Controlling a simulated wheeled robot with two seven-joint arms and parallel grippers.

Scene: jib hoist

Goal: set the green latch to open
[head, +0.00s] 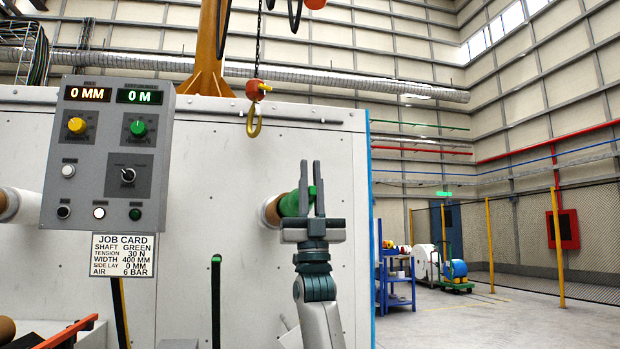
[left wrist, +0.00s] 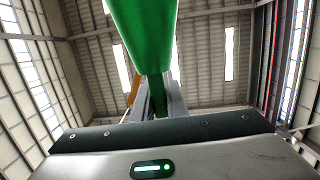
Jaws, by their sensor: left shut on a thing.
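The green latch (head: 290,204) sits at the end of a brown roller stub on the white machine wall, right of centre in the head view. My left gripper (head: 312,172) points upward in front of it, and a bit of green shows between its fingers. In the left wrist view the green piece (left wrist: 143,35) looms large at the top, and a narrower dark green part runs down between the fingers. My left gripper is shut on this green latch. Its far side is hidden, and I cannot tell which setting it is in. My right gripper is not in view.
A grey control panel (head: 108,155) with a job card (head: 122,255) stands at the left. A yellow hook (head: 254,122) hangs on a chain above. A dark green-tipped post (head: 216,290) stands left of my arm. Open floor (head: 470,320) lies to the right.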

